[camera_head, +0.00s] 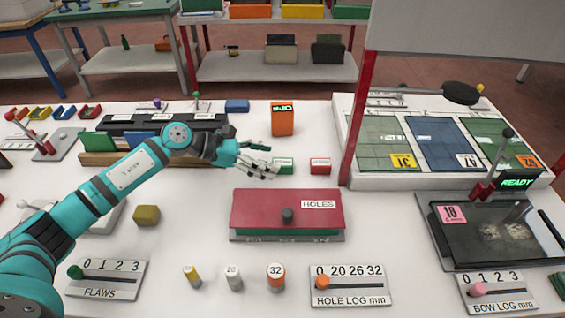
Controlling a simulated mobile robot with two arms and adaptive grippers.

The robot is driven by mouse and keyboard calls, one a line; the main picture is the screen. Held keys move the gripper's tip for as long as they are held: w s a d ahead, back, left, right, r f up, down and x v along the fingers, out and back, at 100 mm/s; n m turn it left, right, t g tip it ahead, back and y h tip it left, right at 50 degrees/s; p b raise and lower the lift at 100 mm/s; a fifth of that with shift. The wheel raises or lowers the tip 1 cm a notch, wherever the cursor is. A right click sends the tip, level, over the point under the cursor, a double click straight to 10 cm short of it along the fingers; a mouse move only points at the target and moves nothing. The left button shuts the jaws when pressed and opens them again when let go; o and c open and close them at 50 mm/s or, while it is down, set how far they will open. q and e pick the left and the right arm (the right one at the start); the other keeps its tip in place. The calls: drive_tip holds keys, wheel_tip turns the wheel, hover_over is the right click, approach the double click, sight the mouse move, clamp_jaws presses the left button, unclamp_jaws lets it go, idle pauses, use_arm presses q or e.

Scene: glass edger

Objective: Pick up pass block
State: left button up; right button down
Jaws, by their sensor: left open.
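A small green block (285,166) with a pale label too small to read stands on the white table, just right of my left gripper; it looks like the pass block. My left gripper (269,160) is open, its fingers pointing right toward the green block. The lower finger overlaps the block's left side in the picture; I cannot tell whether they touch. A similar red block (320,166) stands just to its right. My right gripper is not in view.
An orange device (283,120) with a green display stands behind the blocks. A red HOLES box (287,211) lies in front. A red post (356,125) rises at right beside a tray of coloured panels (352,181). A yellowish block (146,215) sits at left.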

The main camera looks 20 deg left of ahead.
sight(281, 162)
use_arm(q)
drive_tip(key=shift+w+d+f+p, duration=0.15)
drive_tip(key=shift+w+d, duration=0.05)
drive_tip(key=shift+d, duration=0.45)
drive_tip(key=shift+w+d+f+p, duration=0.15)
drive_tip(key=shift+w+d, duration=0.05)
drive_tip(key=shift+d, duration=0.4)
drive_tip(key=shift+w+d+f, duration=0.25)
drive_tip(key=shift+d+f, duration=0.05)
drive_tip(key=shift+d, duration=0.05)
drive_tip(key=c, duration=1.4)
